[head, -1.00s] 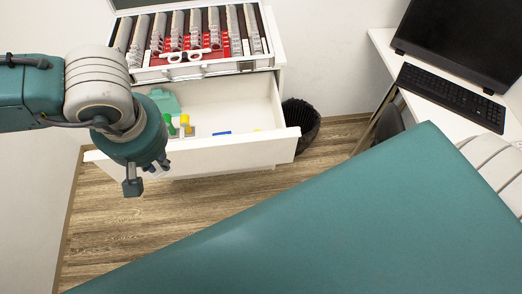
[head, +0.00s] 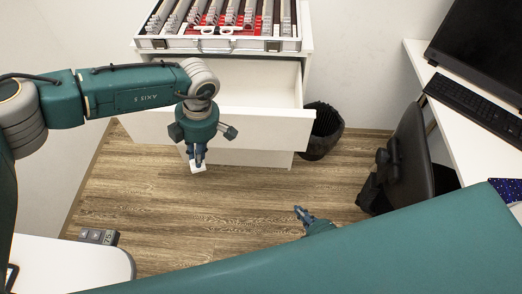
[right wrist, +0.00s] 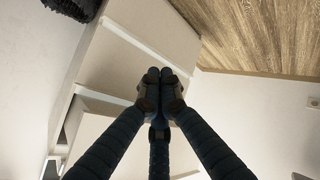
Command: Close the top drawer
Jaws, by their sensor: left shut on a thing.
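The white cabinet's top drawer (head: 262,124) stands open in the head view, with a bare white inside showing at its right part. My left arm hides the rest of the inside. My left gripper (head: 198,163) is in front of the drawer and points down, shut on a small white thing (head: 199,169). I cannot tell what that thing is. My right gripper (head: 299,210) shows partly over the floor, with the large teal arm part hiding the rest. In the right wrist view it (right wrist: 165,77) is shut, fingertips together, in front of the cabinet fronts (right wrist: 145,40).
A case of lenses (head: 215,42) lies on the cabinet top. A black bin (head: 323,132) stands right of the cabinet. A dark chair (head: 408,160) stands by the desk with keyboard (head: 475,105) and monitor. A white table corner (head: 75,262) is at lower left.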

